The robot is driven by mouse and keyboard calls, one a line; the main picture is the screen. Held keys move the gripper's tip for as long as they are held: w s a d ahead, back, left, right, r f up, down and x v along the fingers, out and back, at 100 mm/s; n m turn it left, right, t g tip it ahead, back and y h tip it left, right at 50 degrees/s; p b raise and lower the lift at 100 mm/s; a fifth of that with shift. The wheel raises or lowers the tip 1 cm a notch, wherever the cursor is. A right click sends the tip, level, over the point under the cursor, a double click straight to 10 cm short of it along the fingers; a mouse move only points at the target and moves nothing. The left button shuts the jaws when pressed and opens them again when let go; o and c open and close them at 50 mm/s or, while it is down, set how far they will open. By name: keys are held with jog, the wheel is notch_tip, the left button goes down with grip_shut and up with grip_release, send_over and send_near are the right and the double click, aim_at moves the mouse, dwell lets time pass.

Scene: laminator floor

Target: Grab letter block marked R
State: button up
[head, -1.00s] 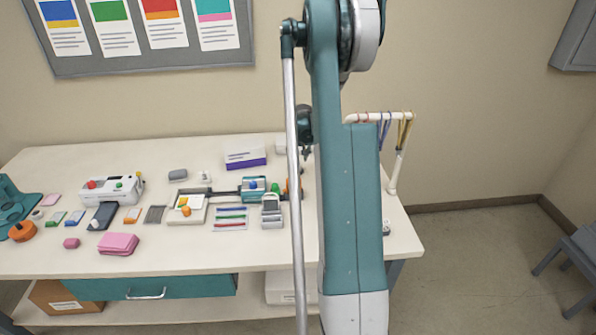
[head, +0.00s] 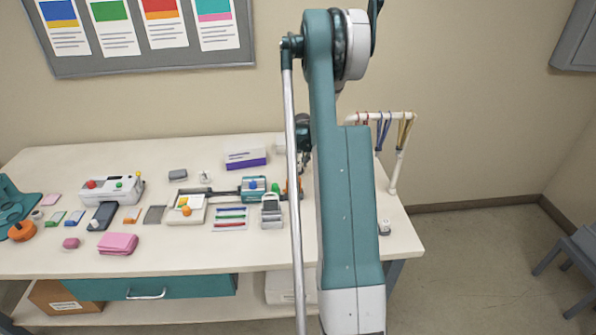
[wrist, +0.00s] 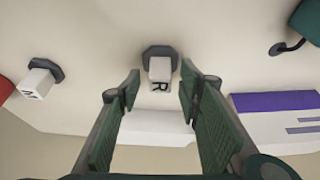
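The letter block marked R (wrist: 160,70) is a small white block with a black R on its face, in the upper middle of the wrist view. A dark grey piece sits against its far end. My gripper (wrist: 160,82) is open, with one green finger on each side of the block and a visible gap to both. Nothing is held. In the head view my gripper (head: 304,135) is low over the back right of the table, partly behind my arm. I cannot make out the R block there.
Another white lettered block (wrist: 38,82) with a dark piece stands at the left of the wrist view. A white object (wrist: 155,126) lies below the R block. A purple-and-white box (wrist: 275,112) is at right. The table (head: 190,258) holds several other items to the left.

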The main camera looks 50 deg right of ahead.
aim_at(298, 163)
jog(key=shift+f, duration=0.2)
dwell(0.5)
grip_shut()
jog(key=shift+r, duration=0.1)
jog(key=shift+r, duration=4.95)
